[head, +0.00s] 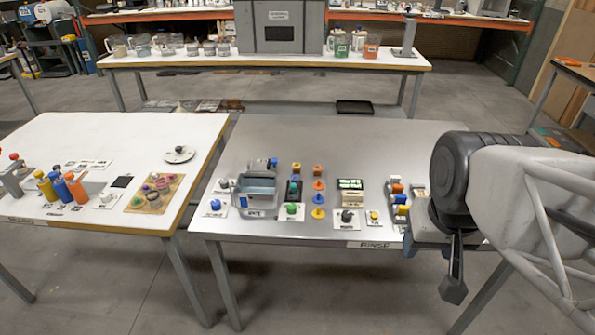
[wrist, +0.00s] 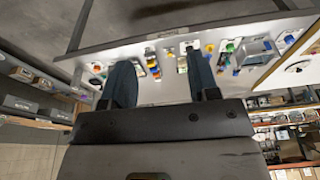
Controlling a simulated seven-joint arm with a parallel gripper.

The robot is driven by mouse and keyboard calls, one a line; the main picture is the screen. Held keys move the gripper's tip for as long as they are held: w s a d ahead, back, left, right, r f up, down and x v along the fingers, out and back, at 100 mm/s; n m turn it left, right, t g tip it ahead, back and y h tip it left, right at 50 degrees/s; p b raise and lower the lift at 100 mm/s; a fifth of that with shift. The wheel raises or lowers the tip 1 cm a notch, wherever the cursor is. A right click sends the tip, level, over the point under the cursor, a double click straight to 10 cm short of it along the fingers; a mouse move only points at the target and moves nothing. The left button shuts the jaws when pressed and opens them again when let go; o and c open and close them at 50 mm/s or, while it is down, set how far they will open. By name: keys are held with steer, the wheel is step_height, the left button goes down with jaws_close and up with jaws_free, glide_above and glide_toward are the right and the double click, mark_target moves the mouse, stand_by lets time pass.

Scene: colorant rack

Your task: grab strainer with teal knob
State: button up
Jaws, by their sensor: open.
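A small teal knob (head: 294,188) shows on a dark piece in the middle of the grey metal table in the head view, just behind a green-knobbed piece (head: 291,209) on a white card. It is too small to tell whether a strainer is under it. My gripper (head: 454,285) hangs at the table's right front, well to the right of the teal knob. In the wrist view my gripper (wrist: 160,78) has its two dark fingers spread apart, with nothing between them. The table's items look small beyond the fingertips there.
A grey bin (head: 256,194) stands left of the teal knob. Orange, blue and yellow cone-shaped pieces (head: 318,198) line up to its right, then a black-knobbed piece (head: 346,216). Several colored blocks (head: 398,198) sit near my arm. The table's back half (head: 340,135) is clear.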

steer(key=w+a+f+m+g+y, duration=0.1)
steer(key=w+a+f+m+y, duration=0.25)
steer(key=w, duration=0.45)
steer(key=w+a+f+m+g+y, duration=0.1)
steer(key=w+a+f+m+y, duration=0.15)
steer(key=w+a, duration=0.45)
steer(key=w+a+f+m+g+y, duration=0.15)
steer(key=w+m, duration=0.25)
steer(key=w, duration=0.6)
steer(key=m+t+y, duration=0.4)
steer(key=m+y, duration=0.2)
steer(key=m, duration=0.4)
glide_toward(294, 184)
steer(key=x, duration=0.2)
steer(key=shift+w+a+g, duration=0.25)
steer(key=shift+a, duration=0.05)
steer(key=shift+x, duration=1.25)
steer(key=shift+a, duration=0.1)
steer(key=shift+x, duration=2.5)
